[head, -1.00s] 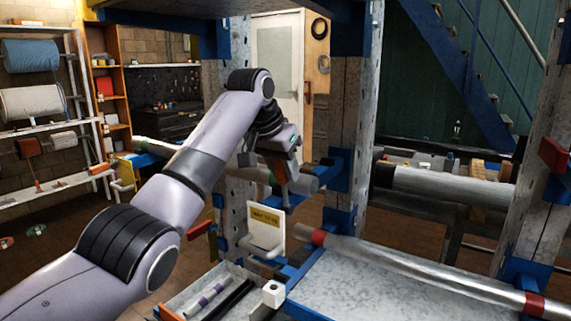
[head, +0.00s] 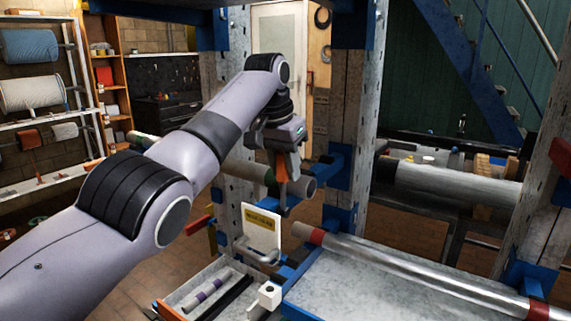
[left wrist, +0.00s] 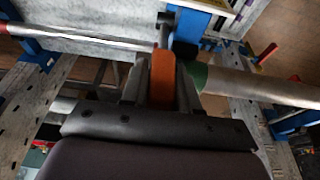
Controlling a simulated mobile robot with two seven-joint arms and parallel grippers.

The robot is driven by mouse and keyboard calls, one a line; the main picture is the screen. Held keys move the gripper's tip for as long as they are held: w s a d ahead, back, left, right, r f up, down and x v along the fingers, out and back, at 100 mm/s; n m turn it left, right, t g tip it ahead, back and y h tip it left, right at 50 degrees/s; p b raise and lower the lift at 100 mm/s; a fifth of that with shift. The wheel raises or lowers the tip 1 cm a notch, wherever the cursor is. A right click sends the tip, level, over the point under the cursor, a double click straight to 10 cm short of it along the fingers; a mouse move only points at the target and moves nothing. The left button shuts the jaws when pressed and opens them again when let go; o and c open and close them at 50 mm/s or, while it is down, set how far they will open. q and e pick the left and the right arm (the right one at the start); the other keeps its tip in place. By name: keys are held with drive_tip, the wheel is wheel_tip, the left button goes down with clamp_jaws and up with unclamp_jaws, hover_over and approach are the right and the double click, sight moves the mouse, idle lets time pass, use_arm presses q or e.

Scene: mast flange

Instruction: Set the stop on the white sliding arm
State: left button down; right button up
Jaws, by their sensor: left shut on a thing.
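My left gripper (head: 282,188) points down between the steel uprights and is shut on an orange piece (head: 281,166). In the left wrist view the orange piece (left wrist: 162,78) sits upright between the two fingers, close to a blue bracket (left wrist: 188,28). A white plate with a yellow label (head: 262,226) stands just below the gripper in the head view, with a grey bar across its lower part. I cannot tell which part is the white sliding arm. The lower end of the orange piece is hard to make out. My right gripper is not in view.
A grey roller (head: 302,188) lies close to the gripper. A shiny bar with red bands (head: 400,268) crosses above a grey table (head: 370,297). A tray (head: 180,297) holding rods and a white block (head: 269,295) are below. Uprights stand close around the arm.

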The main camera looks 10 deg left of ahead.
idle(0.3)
use_arm(q)
drive_tip(key=c, duration=0.9)
unclamp_jaws()
drive_tip(key=shift+f, duration=0.1)
drive_tip(key=shift+v, duration=3.6)
drive_tip(key=shift+f, duration=0.1)
